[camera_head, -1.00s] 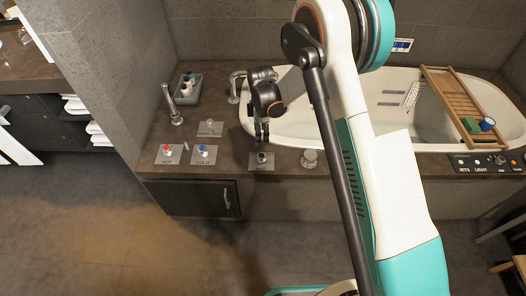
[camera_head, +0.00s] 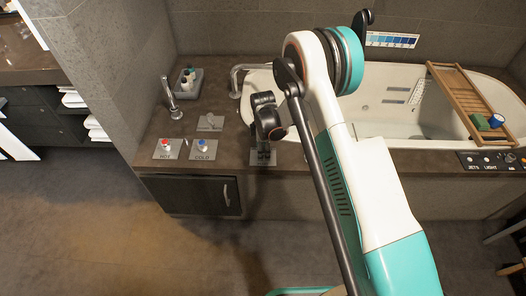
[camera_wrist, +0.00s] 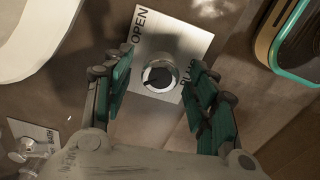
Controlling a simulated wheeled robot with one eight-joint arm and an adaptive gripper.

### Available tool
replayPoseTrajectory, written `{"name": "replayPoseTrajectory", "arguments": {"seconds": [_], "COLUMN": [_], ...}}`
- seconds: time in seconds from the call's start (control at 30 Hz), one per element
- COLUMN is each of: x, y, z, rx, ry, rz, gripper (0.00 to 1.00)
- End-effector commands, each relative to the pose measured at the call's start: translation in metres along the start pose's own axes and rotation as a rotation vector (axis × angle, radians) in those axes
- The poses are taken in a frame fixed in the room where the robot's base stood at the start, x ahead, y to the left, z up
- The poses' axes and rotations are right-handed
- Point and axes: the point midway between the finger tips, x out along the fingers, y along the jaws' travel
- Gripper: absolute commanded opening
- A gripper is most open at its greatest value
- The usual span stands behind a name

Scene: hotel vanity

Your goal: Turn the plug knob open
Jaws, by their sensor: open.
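The plug knob (camera_wrist: 159,76) is a round metal knob with a dark centre on a square metal plate (camera_wrist: 150,120) marked OPEN and PLUG. My gripper (camera_wrist: 160,68) is open in the wrist view, with green-padded fingers on the left and right of the knob. Gaps show between the knob and both fingers; I cannot tell any contact. In the head view my gripper (camera_head: 263,156) points down over the plate (camera_head: 256,163) at the tub deck's front edge and hides the knob.
The HOT knob (camera_head: 166,145) and COLD knob (camera_head: 202,146) stand left of my gripper. The bathtub (camera_head: 400,130) lies behind, with a spout (camera_head: 236,78) at its left end. A wooden tub tray (camera_head: 462,100) crosses the tub. A smaller metal fitting (camera_wrist: 25,150) shows lower left in the wrist view.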

Motion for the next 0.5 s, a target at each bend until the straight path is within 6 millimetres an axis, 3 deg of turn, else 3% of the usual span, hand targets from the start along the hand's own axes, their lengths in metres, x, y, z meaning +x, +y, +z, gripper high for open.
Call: {"name": "replayPoseTrajectory", "arguments": {"seconds": [0.33,0.5], "x": [0.0031,0.0031], "y": [0.0,0.0], "z": [0.0,0.0], "rx": [0.0,0.0], "ry": [0.0,0.0], "rz": [0.0,0.0], "gripper": [0.53,0.14]}}
